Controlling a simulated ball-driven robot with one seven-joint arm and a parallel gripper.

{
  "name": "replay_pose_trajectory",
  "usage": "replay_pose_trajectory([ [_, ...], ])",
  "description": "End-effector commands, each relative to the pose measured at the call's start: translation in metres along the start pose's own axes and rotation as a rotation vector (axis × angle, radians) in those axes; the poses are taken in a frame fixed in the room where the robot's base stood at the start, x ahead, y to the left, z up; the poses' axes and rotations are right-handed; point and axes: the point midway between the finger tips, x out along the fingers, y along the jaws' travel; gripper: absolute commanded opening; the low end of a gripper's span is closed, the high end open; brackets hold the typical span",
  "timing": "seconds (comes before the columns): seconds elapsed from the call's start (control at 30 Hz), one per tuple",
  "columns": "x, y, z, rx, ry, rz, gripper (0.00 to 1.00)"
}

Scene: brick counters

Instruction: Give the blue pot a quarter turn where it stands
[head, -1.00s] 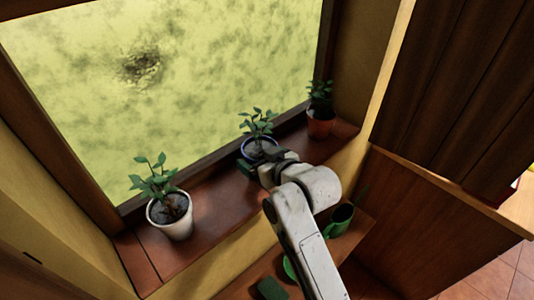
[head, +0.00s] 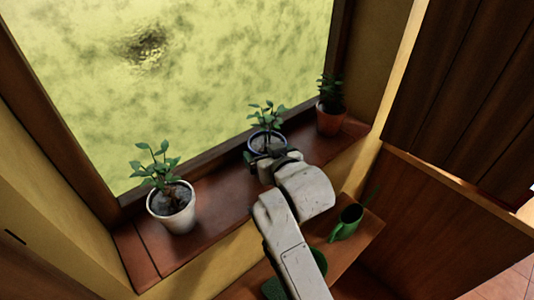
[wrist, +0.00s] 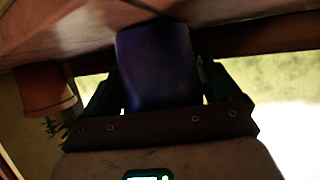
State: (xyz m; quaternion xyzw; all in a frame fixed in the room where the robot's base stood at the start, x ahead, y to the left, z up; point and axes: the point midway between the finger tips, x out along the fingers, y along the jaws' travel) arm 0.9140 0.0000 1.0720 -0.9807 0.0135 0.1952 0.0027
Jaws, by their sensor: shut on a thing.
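The blue pot (head: 252,156) with a leafy plant (head: 267,119) stands on the wooden windowsill, between two other pots. My gripper (head: 266,158) is at the pot's near side, and my wrist hides much of the pot in the head view. In the wrist view, which looks upside down, the blue pot (wrist: 158,66) sits between the two dark fingers of my gripper (wrist: 160,90). The fingers are shut on it, one on each side. The pot looks upright on the sill.
A white pot (head: 172,215) with a plant stands on the sill at left. A terracotta pot (head: 330,120) stands close by at right and shows in the wrist view (wrist: 42,88). A green watering can (head: 346,222) is on the lower shelf. The window is behind.

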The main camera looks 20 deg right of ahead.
Motion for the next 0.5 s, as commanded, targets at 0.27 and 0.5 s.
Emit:
replay_pose_trajectory([
  [0.27, -0.0001, -0.0001, -0.001, 0.0, 0.004, -0.001, 0.31],
  [0.5, 0.0001, -0.0001, -0.0004, 0.0, 0.003, -0.001, 1.0],
])
